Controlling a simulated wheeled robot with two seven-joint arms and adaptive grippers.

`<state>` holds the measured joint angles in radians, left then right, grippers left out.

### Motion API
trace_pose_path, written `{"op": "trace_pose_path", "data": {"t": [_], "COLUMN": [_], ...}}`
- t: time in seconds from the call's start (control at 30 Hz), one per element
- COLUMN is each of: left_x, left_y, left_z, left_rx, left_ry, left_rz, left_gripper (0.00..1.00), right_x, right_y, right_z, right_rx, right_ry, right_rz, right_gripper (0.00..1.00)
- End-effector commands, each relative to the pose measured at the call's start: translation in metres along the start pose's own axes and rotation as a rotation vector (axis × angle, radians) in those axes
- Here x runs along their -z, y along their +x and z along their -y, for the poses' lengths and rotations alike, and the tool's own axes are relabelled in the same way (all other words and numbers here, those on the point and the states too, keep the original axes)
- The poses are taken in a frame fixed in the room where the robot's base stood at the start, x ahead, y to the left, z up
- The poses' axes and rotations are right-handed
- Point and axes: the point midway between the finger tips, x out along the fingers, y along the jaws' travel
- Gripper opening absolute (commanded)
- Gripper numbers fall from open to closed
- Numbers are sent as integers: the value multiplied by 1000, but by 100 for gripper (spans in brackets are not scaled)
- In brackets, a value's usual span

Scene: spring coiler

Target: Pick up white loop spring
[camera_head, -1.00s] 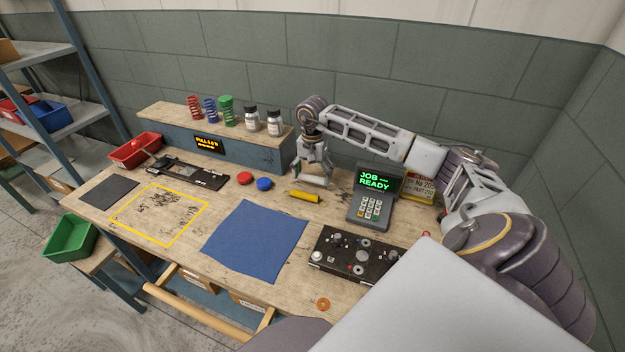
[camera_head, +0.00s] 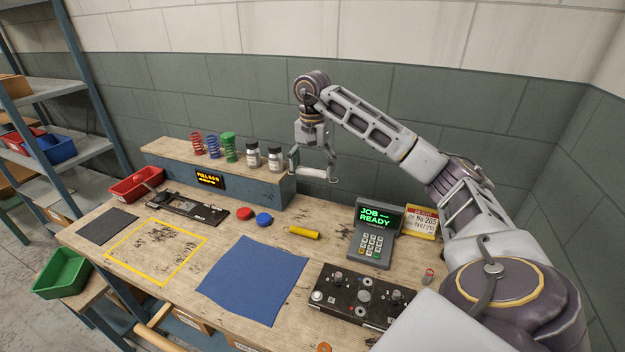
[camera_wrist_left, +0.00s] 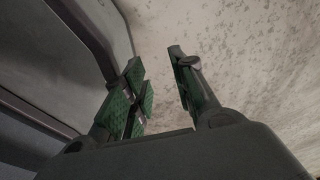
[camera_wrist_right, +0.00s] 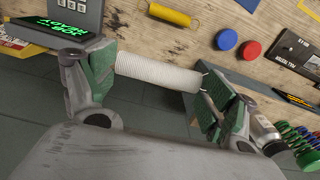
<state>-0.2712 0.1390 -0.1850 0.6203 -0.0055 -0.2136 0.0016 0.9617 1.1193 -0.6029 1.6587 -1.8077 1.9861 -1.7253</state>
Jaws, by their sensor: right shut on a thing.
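The white loop spring (camera_wrist_right: 158,72) lies across between the fingertips of my right gripper (camera_wrist_right: 160,78) in the right wrist view, with a thin wire loop at its end. The gripper is shut on it, gripping it by its two ends. In the head view my right gripper (camera_head: 314,172) is raised above the back of the bench, right of the raised shelf; the spring looks small and pale there. My left gripper (camera_wrist_left: 158,92) shows only in the left wrist view, its green-padded fingers apart and nothing between them, over a speckled pale surface.
The terminal (camera_head: 375,232) stands to the right. Coloured springs (camera_head: 213,146) and bottles (camera_head: 253,155) stand on the shelf (camera_head: 165,152). A blue cloth (camera_head: 252,280) lies in front.

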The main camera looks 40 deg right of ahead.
Motion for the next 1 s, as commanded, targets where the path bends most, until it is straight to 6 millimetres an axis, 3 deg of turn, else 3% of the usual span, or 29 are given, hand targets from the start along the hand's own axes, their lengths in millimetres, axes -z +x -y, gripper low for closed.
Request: {"op": "trace_pose_path", "data": {"t": [0.5, 0.77, 1.0], "left_x": [-17, -13, -10], "left_y": [-23, -31, -33], "left_z": [-18, -38, -38], "left_rx": [-21, -43, -42], "left_ry": [-2, -7, -6], "left_rz": [24, 21, 18], "left_gripper": [27, 27, 27], "right_x": [1, 0, 0], "right_y": [-62, -79, -84], "right_z": [0, 0, 0], "right_rx": [2, 1, 0], "right_ry": [1, 0, 1], "right_rz": [-2, -1, -1], "right_gripper": [60, 60, 60]}}
